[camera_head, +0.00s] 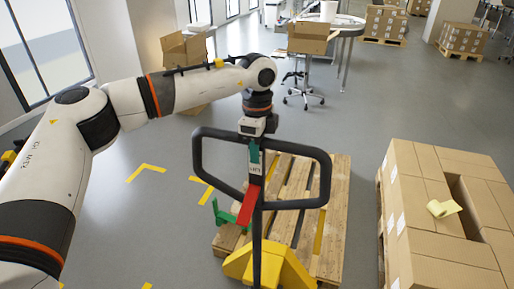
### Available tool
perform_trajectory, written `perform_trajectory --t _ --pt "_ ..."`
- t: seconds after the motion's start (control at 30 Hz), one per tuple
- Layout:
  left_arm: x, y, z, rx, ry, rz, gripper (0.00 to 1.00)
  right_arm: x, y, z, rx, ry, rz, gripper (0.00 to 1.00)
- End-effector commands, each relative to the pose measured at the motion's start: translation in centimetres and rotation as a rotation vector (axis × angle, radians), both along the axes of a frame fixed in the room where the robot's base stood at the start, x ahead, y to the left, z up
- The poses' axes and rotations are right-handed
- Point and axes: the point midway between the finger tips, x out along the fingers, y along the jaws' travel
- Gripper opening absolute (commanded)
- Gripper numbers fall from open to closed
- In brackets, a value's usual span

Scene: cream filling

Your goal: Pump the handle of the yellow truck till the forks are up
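The yellow truck (273,268) stands at the bottom middle, against the near end of a wooden pallet (333,225). Its black handle (325,180) is a wide loop on a post, standing up towards me. A red lever (247,207) and a green part show at the post. My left gripper (254,143) is at the middle of the loop's top bar, pointing down. Its fingers are not clear, so I cannot tell whether they are shut on the bar. Yellow strips, perhaps the forks, show between the pallet slats; their height is unclear. My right gripper is not in view.
Stacked cardboard boxes (440,262) stand close on the right, with a yellow roll (443,208) on top. An open box (184,48) and a stool (303,92) are farther back. Grey floor is free left of the pallet.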

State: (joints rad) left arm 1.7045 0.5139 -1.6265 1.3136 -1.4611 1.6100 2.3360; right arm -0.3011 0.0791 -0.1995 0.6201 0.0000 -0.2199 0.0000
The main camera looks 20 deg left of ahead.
Motion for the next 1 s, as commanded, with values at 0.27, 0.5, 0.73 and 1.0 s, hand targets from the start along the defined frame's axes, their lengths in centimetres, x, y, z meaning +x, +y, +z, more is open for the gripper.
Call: perform_trajectory --t 0.27,0.5,0.73,1.0 --pt "0.00 0.00 0.05 0.000 0.000 0.000 0.00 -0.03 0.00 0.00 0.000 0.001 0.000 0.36" --pt "0.00 0.00 0.07 0.000 0.000 0.000 0.00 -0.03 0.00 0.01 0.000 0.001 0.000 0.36" --pt "0.01 0.00 0.08 0.000 0.000 0.000 0.00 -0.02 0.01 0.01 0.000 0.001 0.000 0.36" --pt "0.02 0.00 0.10 0.000 -0.001 0.000 0.00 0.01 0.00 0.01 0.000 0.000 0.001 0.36"
